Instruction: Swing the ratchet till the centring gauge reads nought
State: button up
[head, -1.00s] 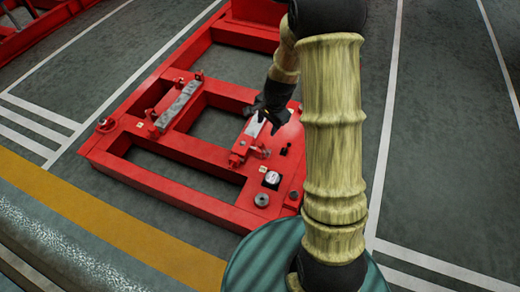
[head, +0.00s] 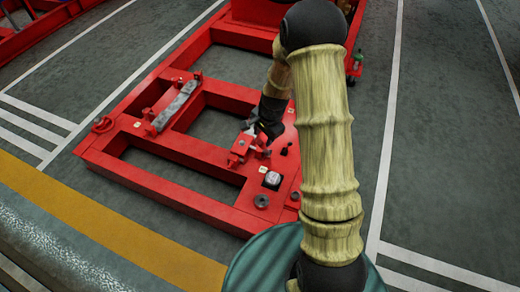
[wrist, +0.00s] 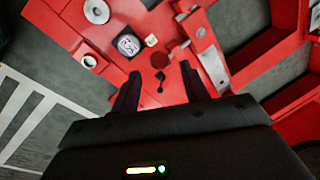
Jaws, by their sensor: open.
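The gauge (head: 271,179), a pale dial in a black square case, sits on the near right part of the red frame. It also shows in the wrist view (wrist: 128,43), where its reading is too small to make out. A small black lever-like part (wrist: 160,79) stands on the red deck and may be the ratchet; I cannot be sure. My gripper (wrist: 158,85) is open, with its fingers either side of that part in the picture; contact cannot be told. In the head view my gripper (head: 262,133) is over the frame's right side, beyond the gauge.
The red frame (head: 155,176) has open bays and upright red brackets. A grey bar (head: 175,108) lies along a crossbeam to the left. A grey round fitting (head: 261,201) is near the gauge. Floor is clear on the right.

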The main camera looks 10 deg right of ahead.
aim_at(260, 146)
jog(key=b+x, duration=0.3)
jog(key=x, duration=0.5)
jog(key=shift+c, duration=0.5)
jog(key=shift+r, duration=0.1)
grip_shut()
